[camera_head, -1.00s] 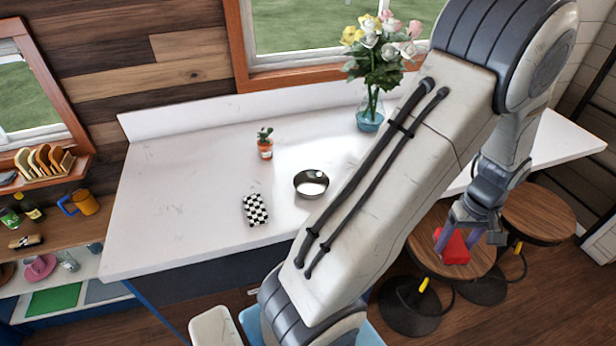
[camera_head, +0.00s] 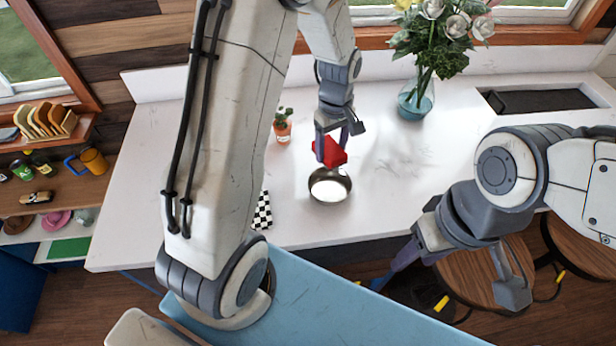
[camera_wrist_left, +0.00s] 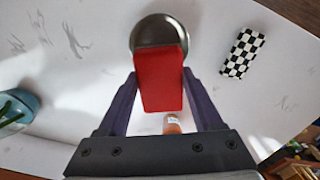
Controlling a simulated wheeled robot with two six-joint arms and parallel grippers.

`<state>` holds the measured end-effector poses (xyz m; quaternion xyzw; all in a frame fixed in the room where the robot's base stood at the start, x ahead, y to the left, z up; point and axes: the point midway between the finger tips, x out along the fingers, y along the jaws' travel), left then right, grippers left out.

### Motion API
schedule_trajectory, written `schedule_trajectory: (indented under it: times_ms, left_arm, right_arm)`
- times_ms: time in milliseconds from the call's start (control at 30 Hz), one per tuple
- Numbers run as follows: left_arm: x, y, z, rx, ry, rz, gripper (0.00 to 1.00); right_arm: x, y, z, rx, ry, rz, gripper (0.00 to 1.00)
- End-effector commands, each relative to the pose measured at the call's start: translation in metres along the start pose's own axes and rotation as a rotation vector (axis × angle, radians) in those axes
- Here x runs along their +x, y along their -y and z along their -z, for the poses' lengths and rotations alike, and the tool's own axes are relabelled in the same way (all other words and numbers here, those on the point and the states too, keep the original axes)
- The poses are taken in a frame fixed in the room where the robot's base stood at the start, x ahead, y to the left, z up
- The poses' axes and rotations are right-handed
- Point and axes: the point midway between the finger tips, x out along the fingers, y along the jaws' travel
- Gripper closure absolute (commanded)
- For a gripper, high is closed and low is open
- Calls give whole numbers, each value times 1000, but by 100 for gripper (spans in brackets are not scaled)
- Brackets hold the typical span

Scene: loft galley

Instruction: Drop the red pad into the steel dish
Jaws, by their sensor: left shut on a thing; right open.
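The steel dish (camera_head: 331,190) stands on the white counter and looks empty in its visible part. My left gripper (camera_head: 332,148) is shut on the red pad (camera_head: 329,151), just behind and above the dish in the head view. In the left wrist view the red pad (camera_wrist_left: 160,80) sits between the gripper's fingers (camera_wrist_left: 160,98). Its far end overlaps and hides the near part of the dish (camera_wrist_left: 158,30). The exact height of the pad over the dish is hard to tell. My right gripper (camera_head: 452,282) is open and empty, in front of the counter near the stools.
A small potted plant (camera_head: 282,128) stands left of the dish. A black-and-white checkered item (camera_head: 263,212) lies to its left, partly hidden by my left arm. A flower vase (camera_head: 415,102) stands behind to the right. The counter right of the dish is clear.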

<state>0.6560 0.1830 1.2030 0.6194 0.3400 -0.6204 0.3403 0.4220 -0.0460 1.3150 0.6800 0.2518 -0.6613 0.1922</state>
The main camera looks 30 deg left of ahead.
Motion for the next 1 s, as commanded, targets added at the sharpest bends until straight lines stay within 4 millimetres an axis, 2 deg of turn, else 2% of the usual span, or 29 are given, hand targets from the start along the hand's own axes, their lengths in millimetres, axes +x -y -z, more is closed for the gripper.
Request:
schedule_trajectory:
  times_ms: [167, 600, 933, 967, 1000]
  left_arm:
    - [10, 3, 2, -5, 0, 0, 85]
    - [58, 5, 4, -9, 0, 0, 85]
    - [60, 4, 3, -7, 0, 0, 85]
    - [60, 4, 3, -7, 0, 0, 29]
    - [60, 3, 3, -7, 0, 0, 14]
  right_arm:
    - [8, -1, -1, 0, 0, 0, 50]
    - [48, -4, -3, -4, 0, 0, 50]
    - [49, -4, -3, -5, 0, 0, 50]
    - [49, -4, -3, -5, 0, 0, 50]
    - [49, -4, -3, -5, 0, 0, 50]
